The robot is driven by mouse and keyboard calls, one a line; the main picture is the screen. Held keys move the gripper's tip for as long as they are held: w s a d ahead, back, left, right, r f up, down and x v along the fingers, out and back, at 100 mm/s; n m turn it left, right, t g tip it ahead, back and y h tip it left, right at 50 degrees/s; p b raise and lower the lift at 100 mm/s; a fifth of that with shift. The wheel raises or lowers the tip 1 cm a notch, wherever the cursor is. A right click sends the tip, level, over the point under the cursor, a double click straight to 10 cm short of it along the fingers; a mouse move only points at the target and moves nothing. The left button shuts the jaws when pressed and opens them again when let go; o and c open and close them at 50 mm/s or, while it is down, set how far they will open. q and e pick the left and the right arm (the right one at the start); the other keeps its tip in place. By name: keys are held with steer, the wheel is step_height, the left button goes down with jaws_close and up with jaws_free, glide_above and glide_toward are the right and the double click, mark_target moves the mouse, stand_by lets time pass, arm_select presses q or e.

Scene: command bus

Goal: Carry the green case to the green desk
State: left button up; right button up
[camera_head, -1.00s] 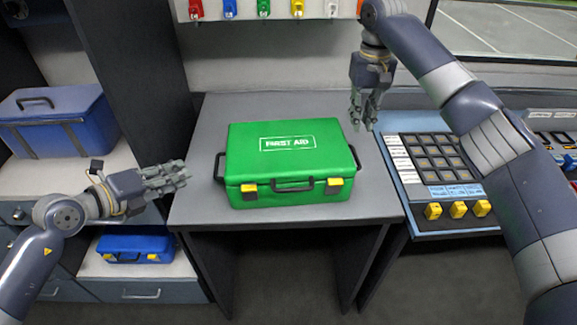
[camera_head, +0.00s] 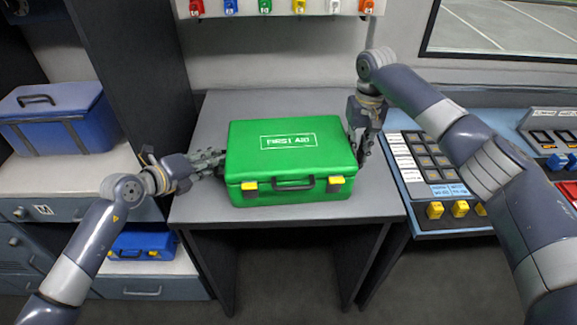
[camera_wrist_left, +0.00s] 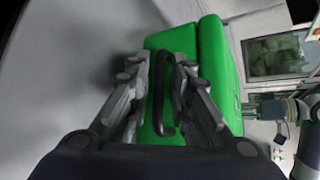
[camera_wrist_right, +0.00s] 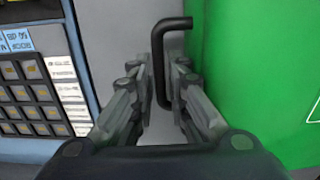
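The green first aid case (camera_head: 290,160) lies flat on a grey desk (camera_head: 205,205). It has black handles on its left and right ends and one at the front. My left gripper (camera_head: 222,160) is at the case's left end. In the left wrist view its open fingers (camera_wrist_left: 168,95) stand on either side of the black end handle (camera_wrist_left: 163,90). My right gripper (camera_head: 364,158) is at the case's right end. In the right wrist view its open fingers (camera_wrist_right: 160,95) stand on either side of the other end handle (camera_wrist_right: 160,65). No green desk can be made out.
A control panel with buttons and yellow switches (camera_head: 435,210) stands right of the desk. A large blue case (camera_head: 60,120) sits on the left shelf, with a small blue case (camera_head: 143,245) below. Coloured keys (camera_head: 265,6) hang on the wall behind.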

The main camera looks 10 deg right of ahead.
arm_select(q)
jaws_close()
arm_select(e)
jaws_close()
arm_select(q)
steer(key=shift+w+r, duration=0.1)
steer(key=shift+r, duration=0.1)
arm_select(e)
steer(key=shift+w+r, duration=0.15)
steer(key=shift+r, duration=0.05)
arm_select(q)
steer(key=shift+r, duration=0.1)
arm_select(e)
steer(key=shift+r, duration=0.1)
